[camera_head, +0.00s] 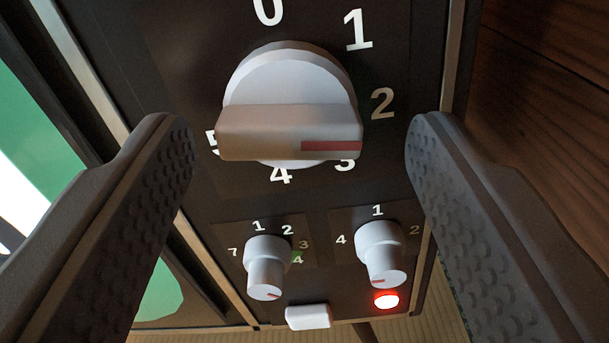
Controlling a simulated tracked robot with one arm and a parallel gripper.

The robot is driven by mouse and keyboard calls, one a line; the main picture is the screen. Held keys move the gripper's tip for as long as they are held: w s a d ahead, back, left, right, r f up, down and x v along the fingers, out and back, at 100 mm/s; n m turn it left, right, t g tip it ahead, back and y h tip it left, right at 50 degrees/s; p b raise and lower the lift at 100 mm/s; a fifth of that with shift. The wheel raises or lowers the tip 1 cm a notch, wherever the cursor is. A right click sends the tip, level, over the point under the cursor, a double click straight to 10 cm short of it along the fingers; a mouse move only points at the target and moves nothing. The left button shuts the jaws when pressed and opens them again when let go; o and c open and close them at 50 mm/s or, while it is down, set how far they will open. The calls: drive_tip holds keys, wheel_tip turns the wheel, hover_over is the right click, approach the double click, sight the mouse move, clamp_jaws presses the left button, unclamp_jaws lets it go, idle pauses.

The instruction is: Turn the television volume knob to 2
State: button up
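A large white knob (290,75) with a raised grip bar sits on a dark control panel (400,60) and is ringed by the numbers 0 to 5. Its bar lies level, with the red-marked end to the right. That end appears below the 2 and above the 3; the slanted view makes the exact setting hard to tell. My gripper (300,125) is open, one finger on each side of this knob, apart from it. Two small white knobs, left (266,262) and right (380,250), sit lower down. No wording shows which knob is volume.
A red light (386,301) glows under the right small knob, and a white button (309,317) sits at the panel's bottom. A green and white screen (40,150) is at left, partly behind my left finger. Brown wood (545,90) is at right.

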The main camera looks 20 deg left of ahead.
drive_tip(key=shift+s+a, duration=0.1)
drive_tip(key=shift+s+r, duration=0.1)
drive_tip(key=shift+s, duration=0.35)
drive_tip(key=p+v, duration=0.2)
drive_tip(key=v, duration=1)
drive_tip(key=shift+s+d, duration=0.3)
drive_tip(key=shift+s, duration=0.05)
